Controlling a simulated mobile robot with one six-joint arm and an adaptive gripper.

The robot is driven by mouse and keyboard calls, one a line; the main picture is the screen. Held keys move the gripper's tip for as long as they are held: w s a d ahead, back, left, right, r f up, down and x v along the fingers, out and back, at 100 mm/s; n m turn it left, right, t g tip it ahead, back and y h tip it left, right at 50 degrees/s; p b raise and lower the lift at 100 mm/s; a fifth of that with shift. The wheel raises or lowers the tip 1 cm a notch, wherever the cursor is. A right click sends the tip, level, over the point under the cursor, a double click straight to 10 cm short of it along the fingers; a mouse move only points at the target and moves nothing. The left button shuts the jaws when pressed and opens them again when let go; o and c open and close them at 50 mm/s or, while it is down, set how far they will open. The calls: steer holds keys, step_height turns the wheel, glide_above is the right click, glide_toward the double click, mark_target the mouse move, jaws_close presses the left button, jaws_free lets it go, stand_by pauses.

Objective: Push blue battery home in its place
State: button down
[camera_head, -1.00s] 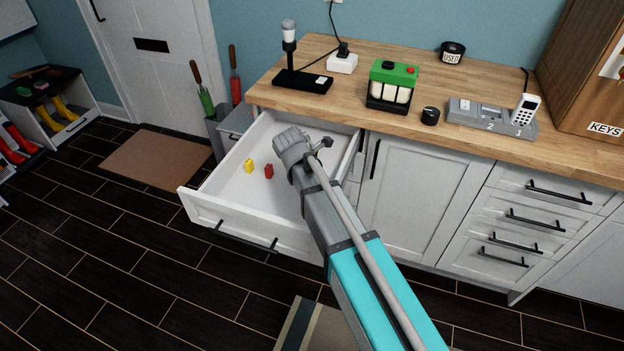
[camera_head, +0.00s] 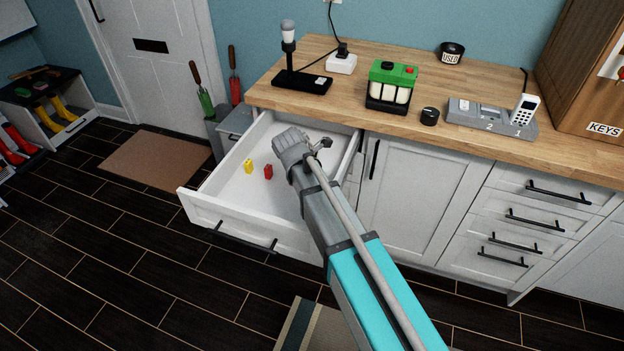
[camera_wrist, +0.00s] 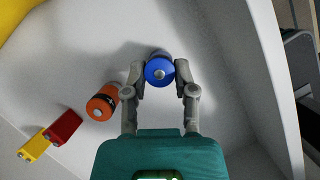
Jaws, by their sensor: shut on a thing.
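In the wrist view the blue battery (camera_wrist: 159,69) stands between the fingers of my gripper (camera_wrist: 163,84), its round end with a metal knob facing the camera. The fingers are shut on it. An orange battery (camera_wrist: 102,103) lies just left of my left finger, apart from it. In the head view my arm reaches down into the open white drawer (camera_head: 222,212); my wrist hides the fingers, the blue battery and the orange battery there. The picture does not make clear which spot is the blue battery's place.
A red block (camera_head: 268,171) and a yellow block (camera_head: 249,166) lie in the drawer, left of my arm. On the wooden counter stand a black lamp stand (camera_head: 303,80), a green-topped unit with white cylinders (camera_head: 392,84), a black knob (camera_head: 430,116) and a grey phone dock (camera_head: 490,117).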

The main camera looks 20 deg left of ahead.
steer(key=shift+r+p, duration=3)
step_height(320, 180, up, 6)
steer(key=p, duration=0.6)
steer(key=shift+r, duration=0.1)
